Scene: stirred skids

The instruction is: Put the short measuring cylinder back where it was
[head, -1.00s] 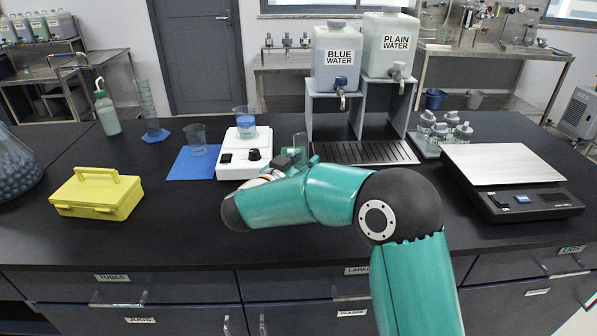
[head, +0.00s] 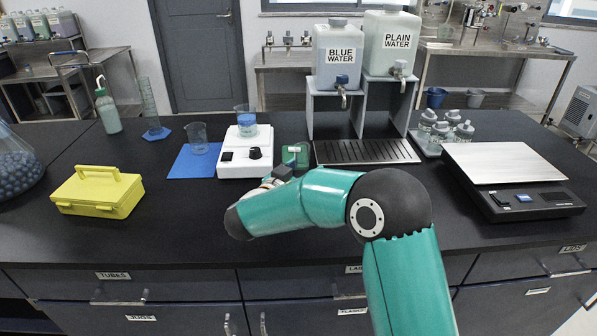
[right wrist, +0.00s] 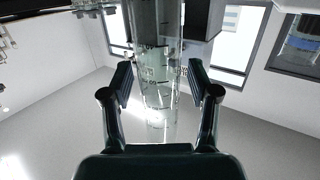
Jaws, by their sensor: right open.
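The short measuring cylinder (right wrist: 157,75), clear with dark scale marks, shows in the right wrist view between the two fingers of my right gripper (right wrist: 160,85). The fingers stand apart on either side of it, with a small gap at each side. In the head view my right gripper (head: 293,158) is just right of the white hotplate, largely hidden behind my own arm. I cannot make out the short cylinder clearly there. A tall measuring cylinder (head: 149,103) stands at the left on a blue hexagonal foot. My left gripper is not in view.
The white hotplate (head: 233,168) carries a beaker of blue liquid (head: 246,121). An empty beaker (head: 198,137) stands on a blue mat (head: 187,168). A drip tray (head: 368,151) lies below the water tanks. A yellow box (head: 97,192) is left, a scale (head: 520,208) right.

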